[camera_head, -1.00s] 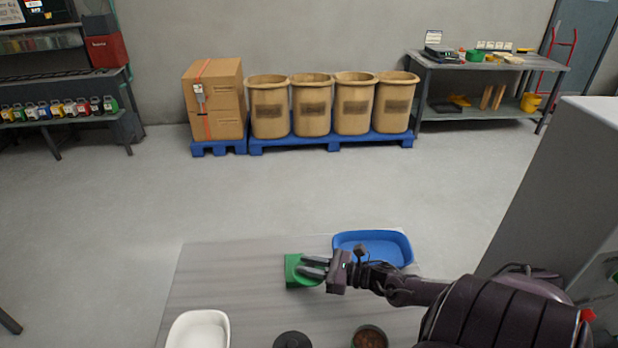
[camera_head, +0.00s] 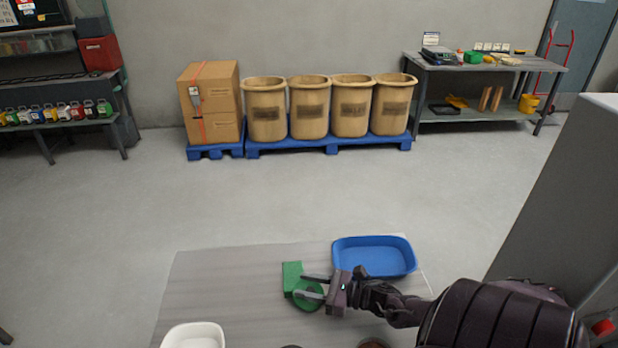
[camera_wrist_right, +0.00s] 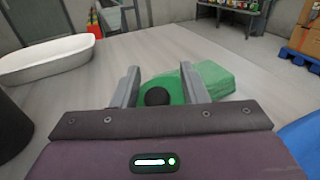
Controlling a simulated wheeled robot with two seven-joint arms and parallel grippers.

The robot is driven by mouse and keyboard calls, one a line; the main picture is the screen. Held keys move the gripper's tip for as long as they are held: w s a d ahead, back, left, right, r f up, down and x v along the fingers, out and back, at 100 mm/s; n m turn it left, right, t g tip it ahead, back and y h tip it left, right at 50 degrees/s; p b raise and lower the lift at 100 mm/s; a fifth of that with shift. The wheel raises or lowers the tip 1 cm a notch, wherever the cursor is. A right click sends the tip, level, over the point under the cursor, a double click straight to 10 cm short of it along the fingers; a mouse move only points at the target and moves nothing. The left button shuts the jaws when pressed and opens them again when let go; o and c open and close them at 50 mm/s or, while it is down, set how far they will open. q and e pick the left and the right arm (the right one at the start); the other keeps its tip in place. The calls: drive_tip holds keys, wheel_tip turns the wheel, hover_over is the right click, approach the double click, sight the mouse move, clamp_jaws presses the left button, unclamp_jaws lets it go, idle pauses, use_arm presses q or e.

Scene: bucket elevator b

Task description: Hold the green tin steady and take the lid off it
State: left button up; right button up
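My right gripper (camera_head: 312,287) is open, its two fingers spread over a round green lid (camera_head: 309,301) with a dark knob. In the right wrist view the knob of the lid (camera_wrist_right: 157,96) shows between the fingers, with a gap on each side. The lid is beside a green block (camera_head: 291,272), which also shows behind it in the wrist view (camera_wrist_right: 214,79); whether they touch is unclear. The top of an open tin (camera_head: 373,344) just shows at the bottom edge of the head view; the rest is cut off. My left gripper is not in view.
A blue tray (camera_head: 374,257) is at the table's back right, beside my right wrist. A white tray (camera_head: 194,336) is at the front left. A dark round container (camera_wrist_right: 12,135) shows at the wrist view's left edge. The table's left middle is clear.

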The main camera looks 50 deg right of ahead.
drive_tip(key=shift+s+a+r, duration=0.15)
drive_tip(key=shift+r+p, duration=0.5)
drive_tip(key=p+v, duration=0.1)
drive_tip(key=v, duration=0.5)
drive_tip(key=shift+s, duration=0.3)
drive_tip(key=shift+s+d+f+p, duration=0.1)
drive_tip(key=shift+s+d+p, duration=0.2)
drive_tip(key=shift+d, duration=0.15)
